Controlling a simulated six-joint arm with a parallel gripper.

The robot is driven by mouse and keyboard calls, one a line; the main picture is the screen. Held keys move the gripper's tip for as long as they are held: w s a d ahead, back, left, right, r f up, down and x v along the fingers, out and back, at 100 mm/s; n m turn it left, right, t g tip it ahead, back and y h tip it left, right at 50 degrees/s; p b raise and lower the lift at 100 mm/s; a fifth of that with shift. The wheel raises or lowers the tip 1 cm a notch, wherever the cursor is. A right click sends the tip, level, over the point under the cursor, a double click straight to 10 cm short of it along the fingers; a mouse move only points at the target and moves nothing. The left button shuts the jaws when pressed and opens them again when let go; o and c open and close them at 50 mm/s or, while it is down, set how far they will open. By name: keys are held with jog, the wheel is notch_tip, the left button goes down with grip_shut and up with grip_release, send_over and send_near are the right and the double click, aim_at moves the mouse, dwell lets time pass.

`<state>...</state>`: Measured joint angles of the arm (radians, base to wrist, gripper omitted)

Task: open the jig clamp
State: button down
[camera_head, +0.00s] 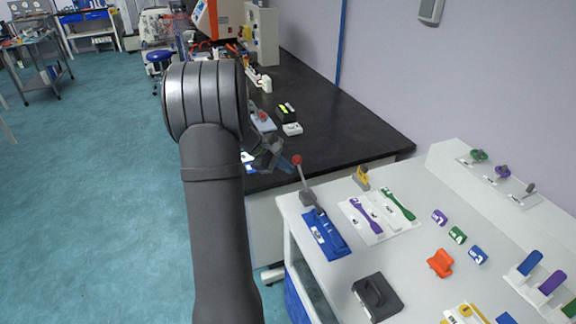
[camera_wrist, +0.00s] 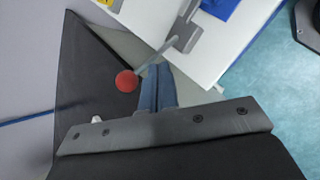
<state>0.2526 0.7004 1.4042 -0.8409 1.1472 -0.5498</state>
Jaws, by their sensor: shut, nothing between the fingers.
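The jig clamp has a blue base (camera_head: 328,234) on the left edge of the white table. Its grey lever (camera_head: 303,177) rises at a steep tilt and ends in a red ball (camera_head: 297,159). My gripper (camera_head: 292,168) is beside the ball, on its left, with its blue fingers together and empty. In the wrist view, the fingers (camera_wrist: 157,72) are shut just right of the red ball (camera_wrist: 127,81). The lever (camera_wrist: 160,52) runs past the fingertips to the grey clamp body (camera_wrist: 186,30). I cannot tell whether the fingers touch the lever.
The white table (camera_head: 335,277) also bears purple and green strips (camera_head: 380,215), a dark block (camera_head: 377,297), an orange piece (camera_head: 440,263) and several small tagged parts. A black bench (camera_head: 350,130) lies behind, with instruments further back. A wall (camera_head: 480,80) bounds the right.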

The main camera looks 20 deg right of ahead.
jog(key=w+a+f+n+t+h, duration=0.3)
jog(key=w+a+n+t, duration=0.1)
jog(key=w+a+n, duration=0.1)
jog(key=a+n, duration=0.1)
jog(key=n, duration=0.1)
jog(key=shift+a+n+h, duration=0.2)
jog(key=shift+n+h, duration=0.1)
jog(key=shift+n, duration=0.1)
jog(key=shift+f, duration=0.1)
jog(key=d+f, duration=0.1)
jog(key=d, duration=0.8)
jog(key=shift+w+d, duration=0.2)
jog(key=shift+d, duration=0.05)
